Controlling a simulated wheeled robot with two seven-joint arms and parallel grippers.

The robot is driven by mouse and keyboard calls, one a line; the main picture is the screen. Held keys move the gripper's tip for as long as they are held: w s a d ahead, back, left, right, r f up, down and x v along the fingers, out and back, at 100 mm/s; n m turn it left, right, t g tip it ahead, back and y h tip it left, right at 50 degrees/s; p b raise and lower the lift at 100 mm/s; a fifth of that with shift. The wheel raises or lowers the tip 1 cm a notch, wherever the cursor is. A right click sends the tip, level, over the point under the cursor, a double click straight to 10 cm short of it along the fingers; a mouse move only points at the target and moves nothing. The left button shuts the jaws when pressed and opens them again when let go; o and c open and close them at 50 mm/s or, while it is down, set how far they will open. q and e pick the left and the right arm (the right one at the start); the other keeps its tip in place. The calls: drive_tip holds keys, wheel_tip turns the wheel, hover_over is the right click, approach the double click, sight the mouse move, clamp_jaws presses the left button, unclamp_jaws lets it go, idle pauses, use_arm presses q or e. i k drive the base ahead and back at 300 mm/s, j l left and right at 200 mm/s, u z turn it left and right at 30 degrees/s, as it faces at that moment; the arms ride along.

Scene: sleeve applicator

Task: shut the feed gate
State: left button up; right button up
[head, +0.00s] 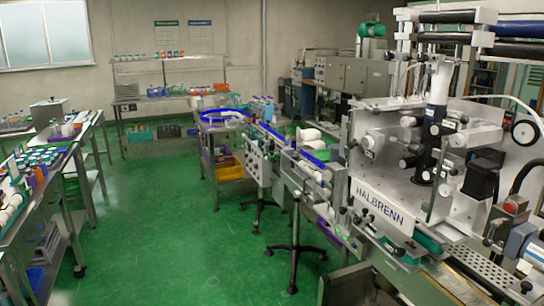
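The sleeve applicator (382,205), a large grey machine lettered HALBRENN, stands at the right. An infeed conveyor (268,135) with blue rails runs from the middle back toward it. I cannot pick out the feed gate for certain at this size, so I cannot tell whether it is open or shut. Neither of my grippers shows in the head view.
Green floor is clear at centre left. Benches with bottles (30,185) line the left side. A black-footed stand (296,248) is on the floor before the machine. A blue-topped table (222,116) and a shelf rack (170,92) stand behind.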

sight(271, 158)
drive_tip(key=i+j+u, duration=0.1)
drive_tip(key=i+u, duration=0.3)
drive_tip(key=i, duration=0.75)
drive_tip(key=i+l+z, duration=0.15)
drive_tip(key=i, duration=0.8)
drive_tip(key=i+z, duration=0.15)
drive_tip(key=i, duration=0.75)
drive_tip(key=i+j+z, duration=0.2)
drive_tip(key=i, duration=0.75)
drive_tip(key=i+j+z, duration=0.35)
drive_tip(key=i, duration=0.3)
